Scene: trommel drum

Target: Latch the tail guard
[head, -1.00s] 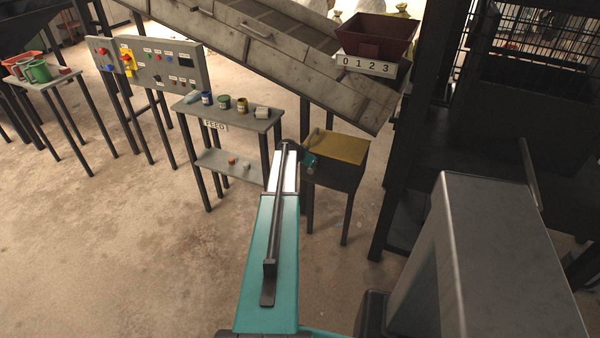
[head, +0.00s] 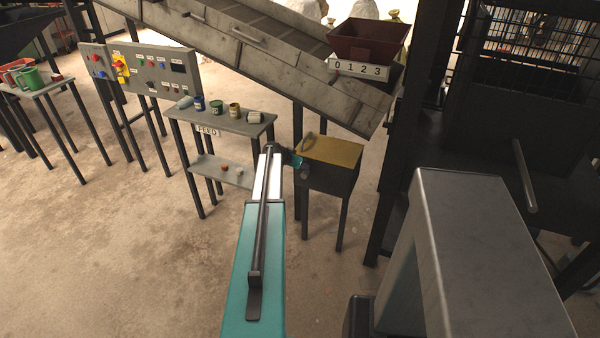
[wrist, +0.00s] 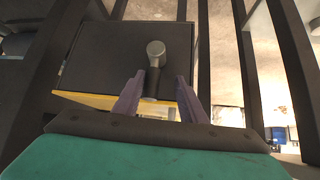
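My gripper (head: 299,162) is at the left side of a dark box with a yellow top (head: 335,150). In the wrist view, the two purplish fingers of my gripper (wrist: 158,80) are apart. A short dark lever with a grey round end (wrist: 155,50) stands between them in the picture, with a gap on each side. Behind it are a dark panel (wrist: 105,60) and a yellow edge. A curved handle-like part (head: 308,141) shows by the box in the head view. I cannot tell which part is the tail guard or its latch.
A grey shelf stand labelled FEED (head: 225,117) with several small jars is left of the box. The sloping conveyor (head: 260,50) carries a dark red bin (head: 367,40). A black frame with mesh (head: 520,45) stands at right. Floor at lower left is clear.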

